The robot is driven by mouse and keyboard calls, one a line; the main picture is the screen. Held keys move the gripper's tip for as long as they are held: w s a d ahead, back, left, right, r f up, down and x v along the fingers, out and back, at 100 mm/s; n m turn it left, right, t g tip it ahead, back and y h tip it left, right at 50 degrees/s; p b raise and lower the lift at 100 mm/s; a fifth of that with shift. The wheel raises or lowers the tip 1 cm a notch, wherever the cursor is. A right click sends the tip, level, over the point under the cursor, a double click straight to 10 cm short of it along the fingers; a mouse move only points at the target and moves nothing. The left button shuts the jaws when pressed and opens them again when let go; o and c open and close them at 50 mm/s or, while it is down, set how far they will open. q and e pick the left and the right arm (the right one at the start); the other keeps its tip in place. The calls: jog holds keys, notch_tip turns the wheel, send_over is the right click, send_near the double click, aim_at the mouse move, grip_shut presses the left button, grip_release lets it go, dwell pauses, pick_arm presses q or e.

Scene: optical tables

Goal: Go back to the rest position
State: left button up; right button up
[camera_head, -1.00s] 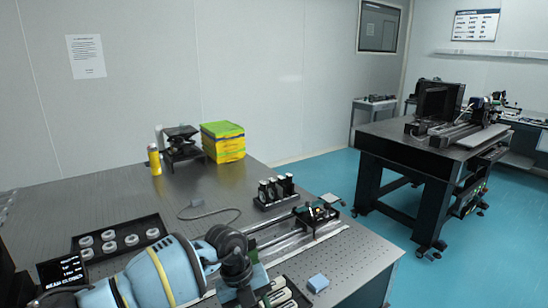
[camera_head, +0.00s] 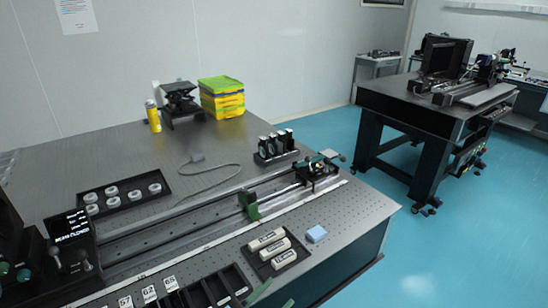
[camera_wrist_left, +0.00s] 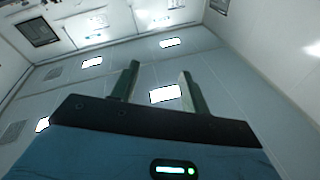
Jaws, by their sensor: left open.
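My left gripper shows in the left wrist view (camera_wrist_left: 159,75). Its two dark green fingers are apart with nothing between them, and they point up toward the ceiling lights. In the head view only what look like its green fingertips (camera_head: 272,297) show at the bottom edge, in front of the optical table (camera_head: 350,220). The rest of my left arm is out of the head view. My right gripper is not in view.
A second table (camera_head: 420,105) stands at right; blue floor (camera_head: 470,245) is clear.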

pick_arm(q)
jog(key=s+a+f+n+g+y, duration=0.4)
jog(key=s+a+f+n+y, duration=0.7)
jog(key=s+a+f, duration=0.8)
jog(key=shift+s+a+f+g+y, duration=0.15)
jog(key=shift+a+f+g+y, duration=0.25)
jog(key=shift+a+y, duration=0.45)
jog(key=shift+d, duration=0.1)
